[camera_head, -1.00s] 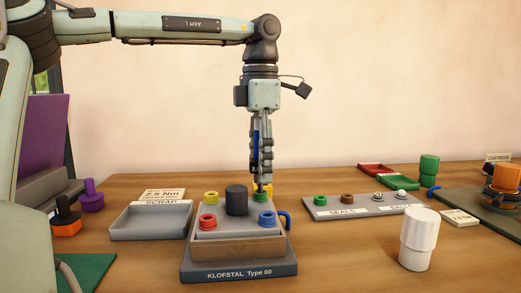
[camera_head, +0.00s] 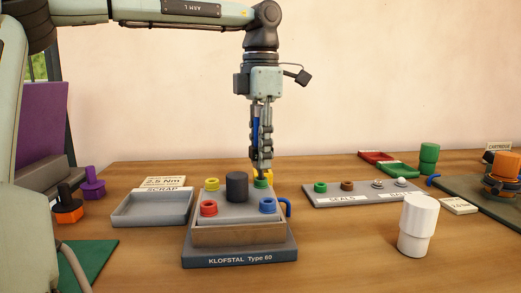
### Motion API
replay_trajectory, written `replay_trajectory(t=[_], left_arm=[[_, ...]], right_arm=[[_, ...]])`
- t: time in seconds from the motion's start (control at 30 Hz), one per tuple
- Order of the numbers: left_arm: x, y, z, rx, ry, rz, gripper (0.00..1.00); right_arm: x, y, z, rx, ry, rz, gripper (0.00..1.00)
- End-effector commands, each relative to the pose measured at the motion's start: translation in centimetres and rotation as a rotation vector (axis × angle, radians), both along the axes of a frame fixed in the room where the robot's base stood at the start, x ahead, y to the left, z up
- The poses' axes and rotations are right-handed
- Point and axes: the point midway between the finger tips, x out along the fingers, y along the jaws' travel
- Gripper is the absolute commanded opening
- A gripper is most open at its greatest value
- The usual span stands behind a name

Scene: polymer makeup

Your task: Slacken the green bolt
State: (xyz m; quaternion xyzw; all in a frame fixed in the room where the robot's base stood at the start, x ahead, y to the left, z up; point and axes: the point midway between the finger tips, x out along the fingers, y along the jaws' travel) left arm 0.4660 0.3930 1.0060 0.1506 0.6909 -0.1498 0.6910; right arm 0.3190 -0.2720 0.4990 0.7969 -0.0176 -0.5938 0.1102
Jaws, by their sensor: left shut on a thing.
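The green bolt (camera_head: 260,184) is at the back right of a grey fixture (camera_head: 239,257) marked KLOFSTAL Type 60. Only its collar shows, and the fingers cover its top. My left gripper (camera_head: 262,172) points straight down and is shut on the green bolt from above. Its narrow fingertips hide the exact contact. My right gripper is not in view.
The fixture also bears a yellow bolt (camera_head: 212,184), a red bolt (camera_head: 208,208), a blue bolt (camera_head: 267,205) and a dark post (camera_head: 237,187). A scrap tray (camera_head: 152,222) is at left, a seals rack (camera_head: 335,201) and white cup (camera_head: 418,226) at right.

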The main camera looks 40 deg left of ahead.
Motion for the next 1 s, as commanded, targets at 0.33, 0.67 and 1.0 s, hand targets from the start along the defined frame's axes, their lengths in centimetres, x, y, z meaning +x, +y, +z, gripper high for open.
replay_trajectory(t=[0.33, 0.67, 1.0], left_arm=[[0.01, -0.07, 0.16, -0.001, -0.002, 0.082, 0.0], [0.01, -0.07, 0.05, -0.002, -0.002, 0.198, 0.0], [0.03, -0.09, 0.05, -0.002, -0.002, 0.36, 0.0]], right_arm=[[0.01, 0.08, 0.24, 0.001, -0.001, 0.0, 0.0], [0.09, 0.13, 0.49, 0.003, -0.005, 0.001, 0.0], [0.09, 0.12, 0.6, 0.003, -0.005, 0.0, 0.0]])
